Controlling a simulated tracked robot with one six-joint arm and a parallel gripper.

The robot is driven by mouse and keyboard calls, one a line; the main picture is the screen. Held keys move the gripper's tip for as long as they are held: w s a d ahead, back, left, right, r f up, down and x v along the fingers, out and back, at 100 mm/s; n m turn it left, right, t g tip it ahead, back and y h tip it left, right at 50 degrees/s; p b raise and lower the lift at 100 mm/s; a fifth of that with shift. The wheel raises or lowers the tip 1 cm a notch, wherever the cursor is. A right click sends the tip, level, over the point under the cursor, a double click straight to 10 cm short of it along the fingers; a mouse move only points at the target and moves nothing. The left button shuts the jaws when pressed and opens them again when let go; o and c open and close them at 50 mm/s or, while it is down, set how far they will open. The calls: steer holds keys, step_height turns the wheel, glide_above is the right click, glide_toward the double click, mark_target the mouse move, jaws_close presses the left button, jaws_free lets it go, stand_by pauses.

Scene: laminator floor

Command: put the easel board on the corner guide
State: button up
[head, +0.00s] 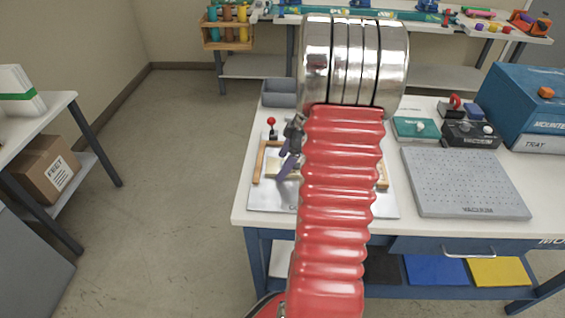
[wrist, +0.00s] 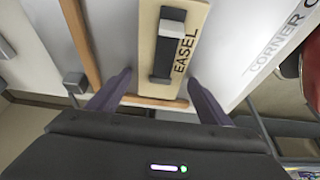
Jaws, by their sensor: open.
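The easel board (wrist: 145,50) is a pale wooden block marked EASEL with a dark raised handle (wrist: 165,45). In the head view a pale part of it (head: 279,166) shows beside my arm, which hides the rest. The corner guide's wooden strips show as a long strip (wrist: 80,42) left of the board and a short one (wrist: 155,102) at its near end. A gap separates board and long strip; I cannot tell whether the board touches the short one. My gripper (wrist: 160,77) is open, its purple fingers either side of the board's near end. It also shows in the head view (head: 287,166).
The metal plate (head: 270,199) under the guide carries CORNER lettering. A red-knobbed lever (head: 271,127) and a grey bin (head: 279,93) stand behind it. A perforated grey vacuum plate (head: 465,181) lies to the right, with a blue machine (head: 525,95) behind.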

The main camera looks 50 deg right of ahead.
steer(key=shift+r, duration=0.15)
steer(key=v, duration=1.2)
steer(key=shift+a, duration=0.1)
stand_by(0.4)
steer(key=w+a+r+m+h, duration=0.1)
steer(key=a+r+m, duration=0.15)
steer(key=a, duration=0.75)
steer(key=w+a+r+m+h, duration=0.1)
steer(key=a+r, duration=0.3)
steer(key=a, duration=0.6)
steer(key=s+a+m+t, duration=0.1)
steer(key=s+a, duration=0.3)
steer(key=a, duration=0.4)
steer(key=s+a+m+t, duration=0.1)
steer(key=s+a+m, duration=0.2)
steer(key=a, duration=0.6)
steer(key=shift+s+a+h, duration=0.25)
steer(key=shift+s+h, duration=0.15)
steer(key=shift+s, duration=0.65)
